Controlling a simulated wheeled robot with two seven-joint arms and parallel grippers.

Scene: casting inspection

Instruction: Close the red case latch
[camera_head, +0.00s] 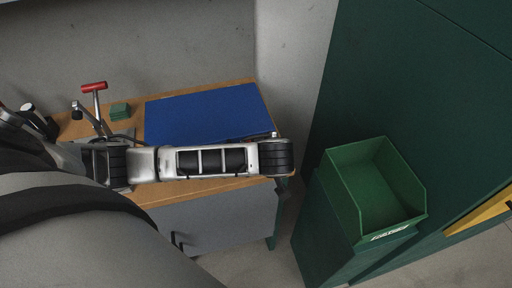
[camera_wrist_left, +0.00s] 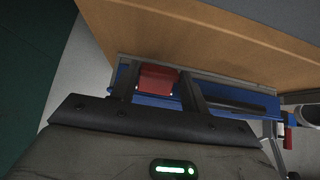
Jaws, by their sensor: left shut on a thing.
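The blue case (camera_head: 205,115) lies on the wooden bench, its broad flat top facing up. My left arm reaches across in front of its near edge and hides most of that side in the head view. In the left wrist view, the red latch (camera_wrist_left: 157,79) sits against the blue case side (camera_wrist_left: 232,94). My left gripper (camera_wrist_left: 158,70) has one finger on each side of the latch and is shut on it. Whether the latch is fastened cannot be told. My right gripper is not in view.
The wooden bench top (camera_head: 185,190) carries a small green block (camera_head: 120,111) and a red-handled toggle clamp (camera_head: 94,87) left of the case. A green open bin (camera_head: 375,190) stands to the right, beside a dark green cabinet (camera_head: 425,90). Bare floor shows between bench and bin.

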